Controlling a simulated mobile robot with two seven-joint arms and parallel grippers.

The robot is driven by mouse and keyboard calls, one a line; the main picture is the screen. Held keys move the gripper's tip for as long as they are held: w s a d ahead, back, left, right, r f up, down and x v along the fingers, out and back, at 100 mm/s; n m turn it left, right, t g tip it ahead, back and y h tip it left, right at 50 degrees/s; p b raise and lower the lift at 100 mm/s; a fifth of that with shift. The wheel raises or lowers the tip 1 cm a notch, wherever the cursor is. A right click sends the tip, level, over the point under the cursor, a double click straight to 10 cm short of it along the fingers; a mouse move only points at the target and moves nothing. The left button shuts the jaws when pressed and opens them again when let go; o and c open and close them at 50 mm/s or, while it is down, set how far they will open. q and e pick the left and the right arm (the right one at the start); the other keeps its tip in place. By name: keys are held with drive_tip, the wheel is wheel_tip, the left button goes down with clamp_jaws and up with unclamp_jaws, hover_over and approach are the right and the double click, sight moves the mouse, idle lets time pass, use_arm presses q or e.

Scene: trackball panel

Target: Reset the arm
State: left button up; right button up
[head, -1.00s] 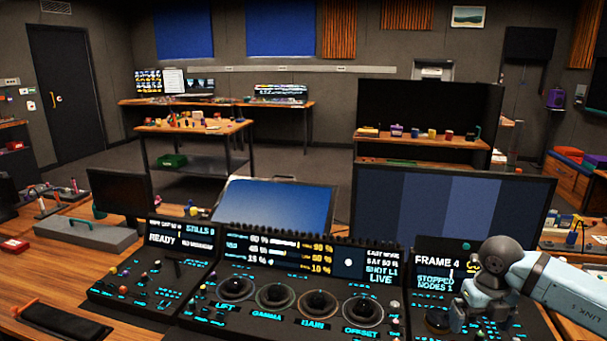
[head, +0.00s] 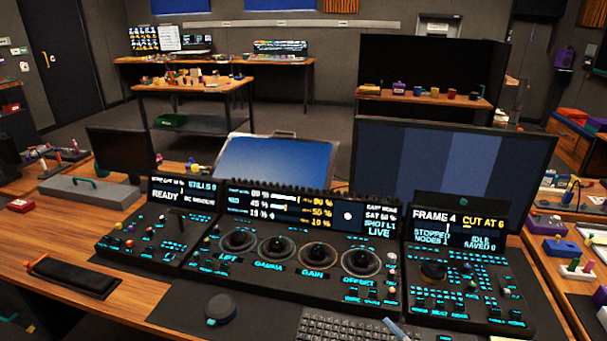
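The trackball panel (head: 290,278) stands on the wooden desk in the head view, with several trackballs in dark rings along its middle section. Its left section (head: 150,228) shows "READY" and its middle display shows "LIVE". Its right section (head: 470,275) shows "FRAME 4", "CUT AT 6", "STOPPED" and "IDLE", and carries a dark knob (head: 433,271) and small lit buttons. Neither of my grippers is in view, and no arm covers the panel.
A large monitor (head: 450,180) stands behind the panel, with a tilted blue screen (head: 277,163) to its left. A round dark puck (head: 220,309) and a keyboard (head: 350,328) lie in front. A black wrist rest (head: 75,277) lies on the desk (head: 120,303) at left.

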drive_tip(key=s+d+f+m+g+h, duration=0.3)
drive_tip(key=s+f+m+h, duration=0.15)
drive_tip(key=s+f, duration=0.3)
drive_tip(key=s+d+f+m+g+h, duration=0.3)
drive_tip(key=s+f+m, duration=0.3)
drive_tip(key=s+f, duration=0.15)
use_arm(q)
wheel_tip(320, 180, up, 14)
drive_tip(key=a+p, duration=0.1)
drive_tip(key=p, duration=1.6)
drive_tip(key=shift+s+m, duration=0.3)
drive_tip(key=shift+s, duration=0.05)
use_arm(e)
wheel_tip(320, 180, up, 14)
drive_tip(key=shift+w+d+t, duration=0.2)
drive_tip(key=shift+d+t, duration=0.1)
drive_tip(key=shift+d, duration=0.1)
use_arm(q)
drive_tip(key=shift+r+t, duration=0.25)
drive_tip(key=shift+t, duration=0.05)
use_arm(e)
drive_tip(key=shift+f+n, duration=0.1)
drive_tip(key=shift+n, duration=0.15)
